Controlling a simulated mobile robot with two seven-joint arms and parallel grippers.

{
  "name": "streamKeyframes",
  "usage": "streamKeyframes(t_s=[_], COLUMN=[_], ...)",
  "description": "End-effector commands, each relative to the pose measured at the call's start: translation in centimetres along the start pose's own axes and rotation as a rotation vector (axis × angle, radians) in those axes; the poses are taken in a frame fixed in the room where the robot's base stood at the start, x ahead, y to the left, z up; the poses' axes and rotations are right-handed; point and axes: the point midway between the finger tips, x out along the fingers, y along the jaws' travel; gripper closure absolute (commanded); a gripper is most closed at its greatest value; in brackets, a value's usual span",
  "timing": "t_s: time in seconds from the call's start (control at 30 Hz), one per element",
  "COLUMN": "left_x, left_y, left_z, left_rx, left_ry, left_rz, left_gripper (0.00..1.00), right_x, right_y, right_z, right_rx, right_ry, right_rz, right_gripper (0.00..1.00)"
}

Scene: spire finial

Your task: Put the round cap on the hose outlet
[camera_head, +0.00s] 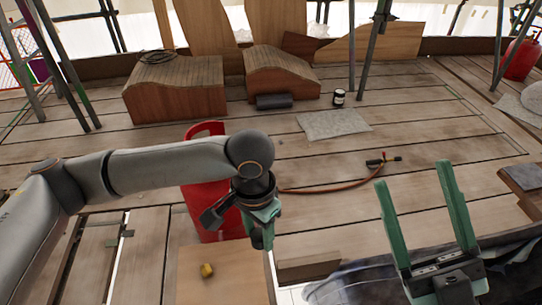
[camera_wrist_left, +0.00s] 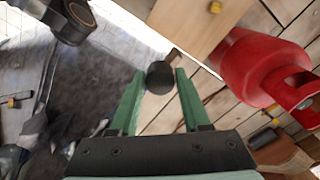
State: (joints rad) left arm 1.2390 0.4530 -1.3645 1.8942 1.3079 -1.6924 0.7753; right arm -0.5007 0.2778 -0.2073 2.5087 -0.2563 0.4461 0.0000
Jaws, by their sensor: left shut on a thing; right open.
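My left gripper (camera_head: 262,236) is shut on a dark round piece with a short stem (camera_wrist_left: 160,77), which looks like the round cap. It is held between the green fingertips, above the light wooden board (camera_head: 228,290). I cannot tell if this is the outlet. My right gripper (camera_head: 413,177) is open and empty, fingers pointing up in the picture, at the lower right.
A red gas cylinder (camera_head: 198,203) stands just behind the left gripper. A small yellow piece (camera_head: 207,270) sits on the board. Wooden blocks (camera_head: 175,90), a dark roll (camera_head: 274,101) and a grey slab (camera_head: 333,124) lie further back. The planks around the hose fitting are clear.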

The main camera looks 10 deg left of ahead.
Motion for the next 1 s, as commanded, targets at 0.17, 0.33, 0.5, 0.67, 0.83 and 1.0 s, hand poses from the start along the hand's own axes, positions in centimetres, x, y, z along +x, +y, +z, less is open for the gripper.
streamKeyframes(t_s=[0.17,0.33,0.5,0.67,0.83,1.0], left_x=[-6.6,-10.1,-11.4,-11.5,-11.5,-11.5], left_y=[-0.5,-0.4,-0.3,-0.2,-0.2,-0.2], left_z=[-0.4,0.1,0.3,0.3,0.3,0.3], left_rx=[-0.329,-0.533,-0.613,-0.620,-0.618,-0.618], left_ry=[0.004,-0.004,-0.007,-0.009,-0.008,-0.008], left_rz=[-0.015,-0.022,-0.024,-0.023,-0.023,-0.022], left_gripper=[1.00,1.00,1.00,1.00,1.00,1.00], right_x=[0.0,0.0,-0.1,-0.2,-0.2,-0.2], right_y=[0.0,0.0,-0.1,-0.1,0.0,0.0], right_z=[0.0,0.0,0.0,0.1,0.1,0.1], right_rx=[0.001,0.001,0.003,0.005,0.007,0.007], right_ry=[0.000,0.000,-0.003,-0.007,-0.009,-0.009], right_rz=[0.000,0.000,0.001,0.004,0.009,0.010], right_gripper=[0.29,0.29,0.29,0.29,0.38,0.50])
